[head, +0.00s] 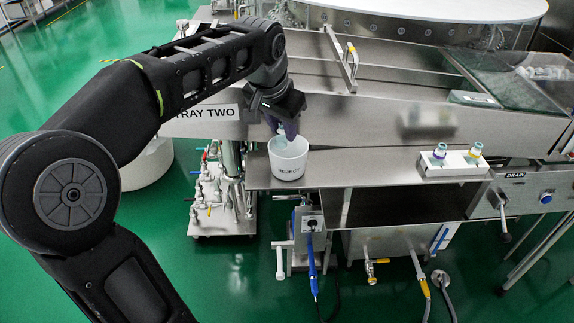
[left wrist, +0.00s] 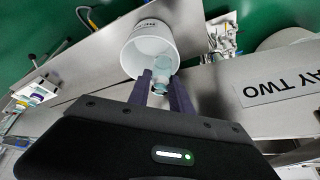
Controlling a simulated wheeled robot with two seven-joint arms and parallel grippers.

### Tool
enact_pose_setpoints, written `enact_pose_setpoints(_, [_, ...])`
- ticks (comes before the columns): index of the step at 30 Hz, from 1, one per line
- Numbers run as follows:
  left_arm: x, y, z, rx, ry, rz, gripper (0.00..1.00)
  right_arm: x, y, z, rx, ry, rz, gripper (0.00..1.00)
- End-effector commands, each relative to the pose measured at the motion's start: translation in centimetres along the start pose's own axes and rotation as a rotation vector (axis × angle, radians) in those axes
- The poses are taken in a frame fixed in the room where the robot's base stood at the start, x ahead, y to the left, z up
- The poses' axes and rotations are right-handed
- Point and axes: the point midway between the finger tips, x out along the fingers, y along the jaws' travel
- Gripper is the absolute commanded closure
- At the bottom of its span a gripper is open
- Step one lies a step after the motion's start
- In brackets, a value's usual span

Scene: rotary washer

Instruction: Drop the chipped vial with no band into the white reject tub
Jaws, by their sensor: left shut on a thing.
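The white reject tub (head: 289,172) stands on the steel shelf, its label facing out. My left gripper (head: 284,127) points down over the tub's mouth and is shut on a pale, clear vial (head: 281,139). The vial hangs at the tub's opening, and no coloured band shows on it. In the left wrist view, the vial (left wrist: 161,74) is between the fingers (left wrist: 163,80), in front of the open tub (left wrist: 138,60). I cannot make out a chip at this size. My right gripper is not in view.
The steel chute wall (head: 340,122) rises behind the tub. The shelf (head: 365,172) between tub and block is clear.

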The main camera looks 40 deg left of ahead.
Motion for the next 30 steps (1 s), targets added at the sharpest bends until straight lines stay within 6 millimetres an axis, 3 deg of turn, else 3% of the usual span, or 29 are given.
enact_pose_setpoints(9, [0.14,0.02,0.06,0.0,0.0,0.0,1.0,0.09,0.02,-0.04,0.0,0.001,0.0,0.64])
enact_pose_setpoints(10, [0.13,0.02,0.06,0.0,0.0,0.0,0.72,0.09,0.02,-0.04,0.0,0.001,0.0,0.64])
enact_pose_setpoints(18, [0.14,0.02,0.06,0.0,0.0,0.0,0.5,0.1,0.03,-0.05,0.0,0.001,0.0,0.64])
enact_pose_setpoints(30, [-0.57,0.02,0.02,0.0,0.001,0.0,0.49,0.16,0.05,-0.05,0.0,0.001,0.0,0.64])
